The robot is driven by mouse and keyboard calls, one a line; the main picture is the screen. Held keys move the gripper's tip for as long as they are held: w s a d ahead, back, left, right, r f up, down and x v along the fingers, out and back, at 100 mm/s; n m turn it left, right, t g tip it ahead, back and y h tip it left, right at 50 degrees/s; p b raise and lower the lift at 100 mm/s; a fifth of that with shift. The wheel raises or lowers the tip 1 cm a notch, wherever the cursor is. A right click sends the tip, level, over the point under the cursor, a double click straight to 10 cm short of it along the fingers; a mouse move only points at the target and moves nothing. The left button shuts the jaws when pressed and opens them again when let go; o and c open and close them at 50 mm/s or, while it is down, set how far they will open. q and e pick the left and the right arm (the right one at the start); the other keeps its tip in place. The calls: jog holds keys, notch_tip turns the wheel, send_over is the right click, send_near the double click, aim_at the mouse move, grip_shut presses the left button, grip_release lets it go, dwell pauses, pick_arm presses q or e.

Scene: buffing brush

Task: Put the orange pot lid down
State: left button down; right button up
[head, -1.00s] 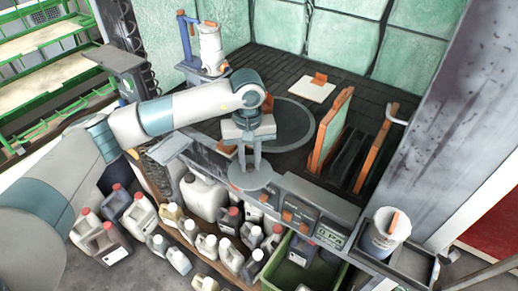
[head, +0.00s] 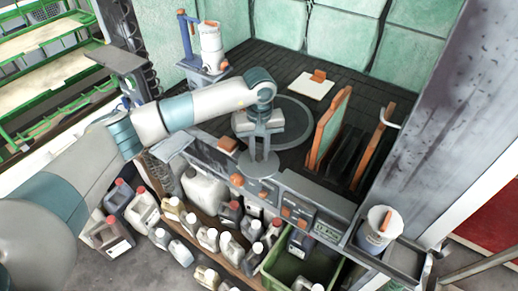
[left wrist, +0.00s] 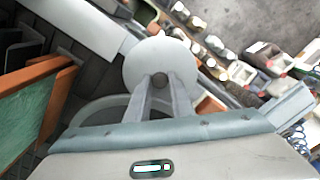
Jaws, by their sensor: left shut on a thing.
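My left gripper (head: 258,168) is shut on a round, flat grey lid (left wrist: 150,55), held roughly level near the front edge of the dark counter. The lid also shows in the head view (head: 262,170) below the fingertips. I cannot tell whether it touches the counter edge. A large round grey plate (head: 292,132) lies flat in the counter behind the gripper. My right gripper is not in view.
A white square plate with an orange handle (head: 314,84) lies at the back. Orange-edged upright boards (head: 330,130) stand to the right. A pot (head: 377,228) with an orange handle stands at the front right. Several jugs (head: 203,188) sit below the counter.

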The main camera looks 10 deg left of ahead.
aim_at(259, 157)
pick_arm(q)
jog(key=shift+a+f, duration=0.1)
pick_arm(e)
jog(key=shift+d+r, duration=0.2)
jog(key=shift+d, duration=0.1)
pick_arm(q)
jog(key=shift+f, duration=0.1)
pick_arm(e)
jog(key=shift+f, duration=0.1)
